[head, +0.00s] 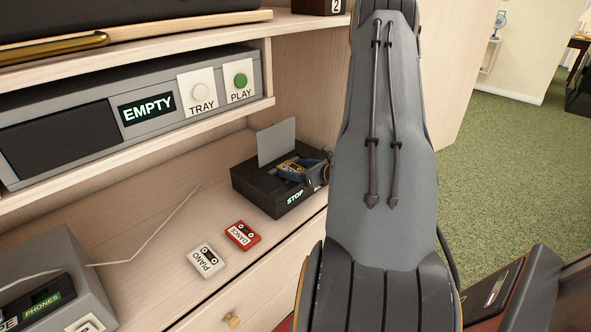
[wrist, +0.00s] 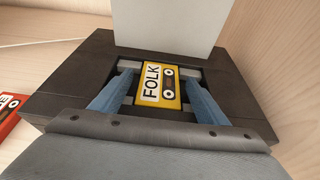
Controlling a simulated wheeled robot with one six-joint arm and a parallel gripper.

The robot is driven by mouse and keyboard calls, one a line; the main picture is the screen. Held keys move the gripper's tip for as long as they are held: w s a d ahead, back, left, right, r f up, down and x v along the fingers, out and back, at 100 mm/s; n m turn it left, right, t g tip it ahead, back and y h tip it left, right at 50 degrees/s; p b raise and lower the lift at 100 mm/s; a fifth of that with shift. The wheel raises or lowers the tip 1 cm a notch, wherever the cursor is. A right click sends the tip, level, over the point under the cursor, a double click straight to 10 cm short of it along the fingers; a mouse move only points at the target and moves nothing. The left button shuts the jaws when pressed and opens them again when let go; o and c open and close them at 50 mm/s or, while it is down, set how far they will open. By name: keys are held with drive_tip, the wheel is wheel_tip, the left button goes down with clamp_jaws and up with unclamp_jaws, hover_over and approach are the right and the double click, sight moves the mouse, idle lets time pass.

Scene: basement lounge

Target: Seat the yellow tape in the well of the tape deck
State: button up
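The yellow tape (wrist: 158,84), labelled FOLK, lies face up between the two blue fingers of my gripper (wrist: 160,78). In the head view the deck (head: 260,191) shows a STOP display and a raised grey lid (head: 276,142). There my gripper (head: 297,168) is over the deck, and the tape is mostly hidden.
A red DANCE tape (head: 242,235) and a white PIANO tape (head: 206,260) lie left of the deck. A grey player (head: 60,125) with TRAY and PLAY buttons, its display reading EMPTY, sits on the shelf above. A grey PHONES unit (head: 62,275) stands lower left.

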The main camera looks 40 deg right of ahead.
drive_tip(key=a+v, duration=0.1)
drive_tip(key=v, duration=1)
drive_tip(key=a+r+n+g+y, duration=0.4)
drive_tip(key=a+n, duration=0.3)
drive_tip(key=a, duration=0.5)
drive_tip(key=a+r+n+g+y, duration=0.35)
drive_tip(key=a+n, duration=0.25)
drive_tip(key=a, duration=0.6)
drive_tip(key=s+a+r+n+g+h, duration=0.3)
drive_tip(key=s+n, duration=0.4)
drive_tip(key=n, duration=0.3)
drive_tip(key=s+a+r+n+g+h, duration=0.3)
drive_tip(key=s+a+n+h, duration=0.2)
drive_tip(key=n, duration=0.5)
drive_tip(key=shift+s+a+r, duration=0.25)
drive_tip(key=shift+s+a, duration=0.5)
drive_tip(key=shift+s, duration=0.25)
drive_tip(key=shift+g+h, duration=0.25)
